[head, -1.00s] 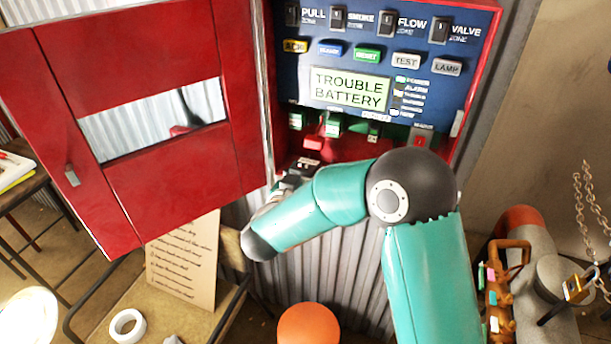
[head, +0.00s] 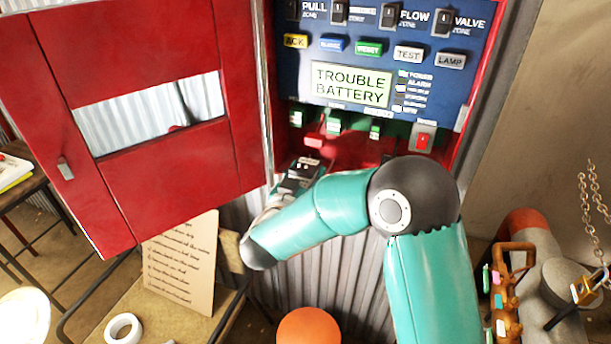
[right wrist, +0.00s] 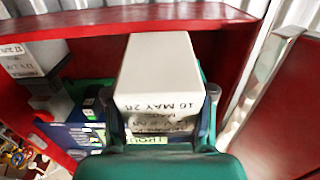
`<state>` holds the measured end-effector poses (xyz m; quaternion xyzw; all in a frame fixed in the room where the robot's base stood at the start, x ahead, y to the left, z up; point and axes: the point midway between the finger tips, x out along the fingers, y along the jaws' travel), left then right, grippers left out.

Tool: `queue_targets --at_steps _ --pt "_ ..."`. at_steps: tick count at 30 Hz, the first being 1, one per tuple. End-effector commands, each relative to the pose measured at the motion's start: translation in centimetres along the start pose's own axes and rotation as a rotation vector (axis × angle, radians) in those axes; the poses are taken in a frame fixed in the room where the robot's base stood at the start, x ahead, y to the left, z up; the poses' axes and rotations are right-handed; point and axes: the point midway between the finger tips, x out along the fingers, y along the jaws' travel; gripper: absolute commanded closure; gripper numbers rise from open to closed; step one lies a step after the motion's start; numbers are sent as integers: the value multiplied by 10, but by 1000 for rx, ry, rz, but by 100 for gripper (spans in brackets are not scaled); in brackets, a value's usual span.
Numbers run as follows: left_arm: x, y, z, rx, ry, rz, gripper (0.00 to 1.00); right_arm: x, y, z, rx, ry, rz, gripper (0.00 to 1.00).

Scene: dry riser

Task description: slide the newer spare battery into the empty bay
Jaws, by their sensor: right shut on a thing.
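My right gripper (right wrist: 160,118) is shut on a pale grey block-shaped battery (right wrist: 160,65), which fills the middle of the right wrist view. Its printed label appears upside down and reads roughly "16 MAY", the year being unclear. In the head view my right gripper (head: 301,170) is at the lower left opening of the red cabinet, below the blue panel (head: 375,50); the battery is hard to make out there. Another grey battery (right wrist: 32,58) with a label stands at the left in the right wrist view. The empty bay cannot be told clearly. My left gripper is not in view.
The red cabinet door (head: 160,180) stands open at the left. The panel display (head: 351,84) reads TROUBLE BATTERY. A table with a written card (head: 181,262) and a white tape roll (head: 123,328) stands below. A pipe with a padlock (head: 587,288) is at the right.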

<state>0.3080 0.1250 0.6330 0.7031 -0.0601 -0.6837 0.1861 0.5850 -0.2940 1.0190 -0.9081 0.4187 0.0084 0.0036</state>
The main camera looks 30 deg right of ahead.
Motion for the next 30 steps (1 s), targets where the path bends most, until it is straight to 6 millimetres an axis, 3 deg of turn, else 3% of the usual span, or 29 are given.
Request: queue_targets --at_steps 30 --pt "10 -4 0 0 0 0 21 5 5 -5 10 47 17 100"
